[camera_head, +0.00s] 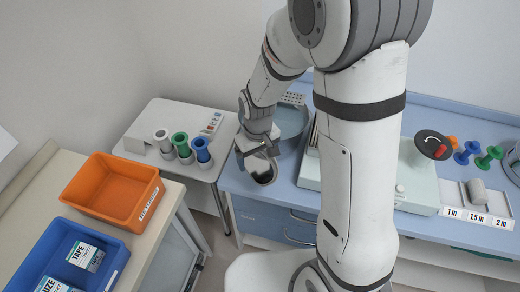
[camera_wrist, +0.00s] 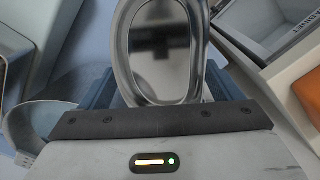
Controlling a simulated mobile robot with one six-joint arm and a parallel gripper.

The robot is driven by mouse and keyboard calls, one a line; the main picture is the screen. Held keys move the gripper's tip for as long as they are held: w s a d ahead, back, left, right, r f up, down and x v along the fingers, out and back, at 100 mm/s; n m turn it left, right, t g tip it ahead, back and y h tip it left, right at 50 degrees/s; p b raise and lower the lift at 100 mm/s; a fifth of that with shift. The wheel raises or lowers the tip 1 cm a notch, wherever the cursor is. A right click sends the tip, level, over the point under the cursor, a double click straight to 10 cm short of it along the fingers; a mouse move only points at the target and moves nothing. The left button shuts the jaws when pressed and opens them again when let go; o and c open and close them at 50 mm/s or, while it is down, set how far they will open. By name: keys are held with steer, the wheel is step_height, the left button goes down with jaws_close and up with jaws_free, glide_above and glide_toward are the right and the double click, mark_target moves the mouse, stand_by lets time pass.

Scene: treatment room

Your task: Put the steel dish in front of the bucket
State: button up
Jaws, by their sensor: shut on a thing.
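The steel dish (camera_head: 264,174) is a shiny oval dish with a raised rim. My gripper (camera_head: 258,150) is shut on it near the front left edge of the blue counter. In the wrist view the dish (camera_wrist: 160,45) fills the top middle, its near end between the blue fingers of my gripper (camera_wrist: 158,92). A round blue-grey vessel, which looks like the bucket (camera_head: 292,122), stands on the counter just behind and right of my gripper. My arm hides part of it. I cannot tell whether the dish touches the counter.
An orange bin (camera_head: 112,188) and a blue bin (camera_head: 68,258) with boxes sit on the left table. A pale device (camera_head: 416,185) stands right of my arm. Gaps separate the furniture.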

mark_target(259, 165)
steer(key=shift+d+f+b, duration=0.2)
steer(key=shift+f+b, duration=1.7)
steer(key=shift+f, duration=1.25)
steer(key=shift+f+b, duration=0.5)
steer(key=shift+f, duration=0.1)
steer(key=o, duration=0.9)
steer(key=shift+c, duration=0.2)
steer(key=shift+r+b, duration=0.35)
steer(key=shift+r, duration=3.65)
steer(key=s+d+r+m+t, duration=0.3)
steer(key=s+d+r+m, duration=0.2)
steer(key=s+d+r, duration=0.7)
steer(key=shift+s+r, duration=0.45)
steer(key=shift+r, duration=0.2)
